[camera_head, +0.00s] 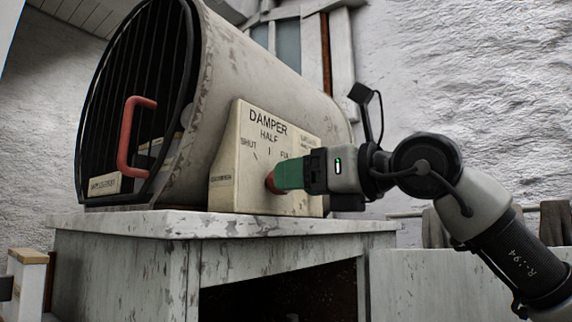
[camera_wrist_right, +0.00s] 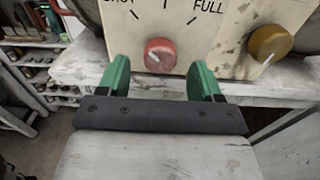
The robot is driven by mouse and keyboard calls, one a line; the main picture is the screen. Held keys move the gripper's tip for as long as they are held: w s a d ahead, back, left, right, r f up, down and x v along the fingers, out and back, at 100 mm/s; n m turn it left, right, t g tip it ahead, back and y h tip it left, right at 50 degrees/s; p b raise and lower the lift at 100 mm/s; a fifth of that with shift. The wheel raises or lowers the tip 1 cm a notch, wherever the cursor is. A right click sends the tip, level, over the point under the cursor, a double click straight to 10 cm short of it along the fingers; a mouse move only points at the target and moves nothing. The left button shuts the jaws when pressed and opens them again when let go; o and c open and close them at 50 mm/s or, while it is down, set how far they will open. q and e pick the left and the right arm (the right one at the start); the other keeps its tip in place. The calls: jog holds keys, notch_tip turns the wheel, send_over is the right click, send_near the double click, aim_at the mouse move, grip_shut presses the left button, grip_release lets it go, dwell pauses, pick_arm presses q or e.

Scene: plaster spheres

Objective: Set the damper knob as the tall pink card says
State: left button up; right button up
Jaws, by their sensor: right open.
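The damper panel (camera_head: 240,140) is a cream box on the kiln's side, lettered DAMPER with SHUT, HALF and FULL. The red damper knob (camera_head: 271,182) is low on it, mostly hidden by my right gripper (camera_head: 280,176). In the right wrist view the red knob (camera_wrist_right: 159,52) shows whole, with a small pale mark whose direction I cannot tell surely. My right gripper (camera_wrist_right: 161,76) is open, its green fingers apart on either side in front of the knob; I see no contact. I see no tall pink card. My left gripper is not in view.
A brass-coloured knob (camera_wrist_right: 270,44) is right of the red one. The barrel-shaped kiln (camera_head: 240,65) has a barred door with a red handle (camera_head: 130,137). It stands on a worn white table (camera_head: 190,224). Shelves with small items (camera_wrist_right: 30,55) are at left.

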jog(key=p+x, duration=0.1)
jog(key=x, duration=0.2)
jog(key=shift+w, duration=0.1)
